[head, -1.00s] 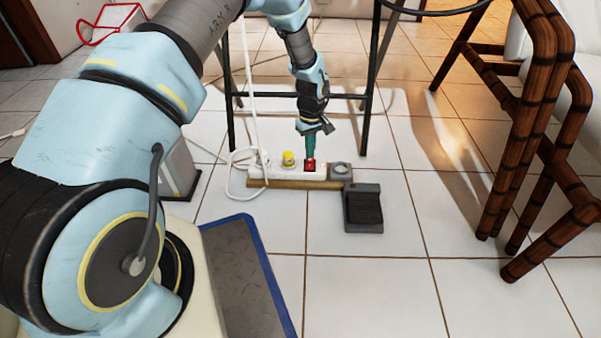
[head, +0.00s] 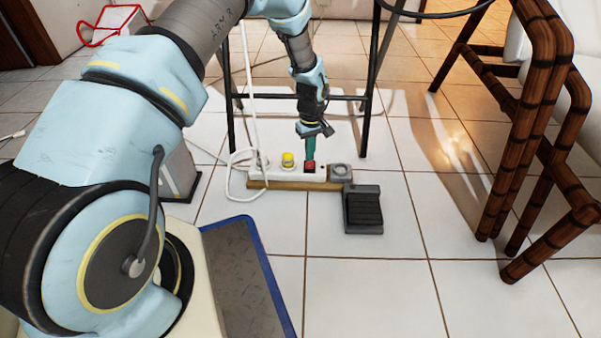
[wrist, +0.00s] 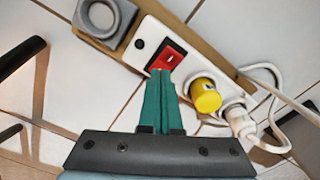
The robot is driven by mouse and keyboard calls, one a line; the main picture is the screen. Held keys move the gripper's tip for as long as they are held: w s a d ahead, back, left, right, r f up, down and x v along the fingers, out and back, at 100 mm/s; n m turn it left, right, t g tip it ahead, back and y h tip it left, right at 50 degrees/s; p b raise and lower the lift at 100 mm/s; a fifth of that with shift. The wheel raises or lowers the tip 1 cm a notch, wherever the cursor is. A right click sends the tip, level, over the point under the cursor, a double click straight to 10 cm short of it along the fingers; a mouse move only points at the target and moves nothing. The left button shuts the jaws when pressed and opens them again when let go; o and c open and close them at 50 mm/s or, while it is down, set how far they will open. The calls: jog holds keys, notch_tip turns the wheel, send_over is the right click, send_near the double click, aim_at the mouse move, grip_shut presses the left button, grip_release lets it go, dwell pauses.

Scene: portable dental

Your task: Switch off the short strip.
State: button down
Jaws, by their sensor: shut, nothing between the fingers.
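The short strip (head: 293,170) is a white power strip on a wooden board on the floor, between the legs of a dark stand. Its red rocker switch (head: 310,166) is near the right end; it also shows in the wrist view (wrist: 172,58). A yellow plug (wrist: 204,96) and a white plug (wrist: 239,119) sit in the strip beside the switch. My gripper (wrist: 160,76) is shut and empty, its green fingertips at the near edge of the red switch. I cannot tell whether they touch it. The fingers also show in the head view (head: 310,155), pointing down.
A grey socket block (head: 340,171) sits at the board's right end, and a black and grey pedal (head: 363,209) lies in front of it. White cables (head: 240,172) loop at the left. A brown wooden chair (head: 520,130) stands at the right.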

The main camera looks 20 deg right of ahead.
notch_tip(320, 180, up, 6)
jog(key=p, duration=0.5)
jog(key=shift+r, duration=0.25)
